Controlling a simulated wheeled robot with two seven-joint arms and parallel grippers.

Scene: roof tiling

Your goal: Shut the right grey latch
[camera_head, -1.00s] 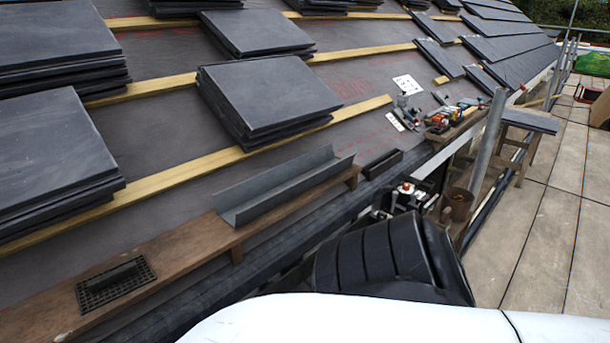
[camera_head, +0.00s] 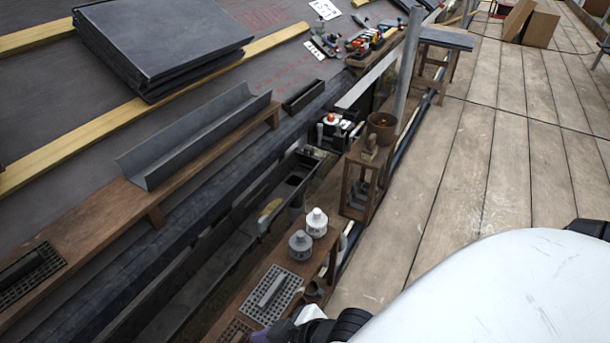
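I cannot make out a grey latch for certain. The long dark gutter (camera_head: 190,270) runs along the eave, with an opening near its upper end beside a dark outlet. A grey open channel (camera_head: 190,138) lies on a wooden board upslope of it. Neither gripper can be made out. A black jointed part (camera_head: 345,325) at the bottom edge looks like part of my arm, and a small pale and dark shape beside it is unclear. The rest of my arms is out of frame or hidden by my white body.
Two grey-white pots (camera_head: 317,222) and a grate (camera_head: 270,293) sit on a low wooden bench. A wooden stand (camera_head: 358,190) holds a brown pot (camera_head: 382,127). Slates (camera_head: 160,40) are stacked on the roof. The deck (camera_head: 490,150) at right is mostly clear.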

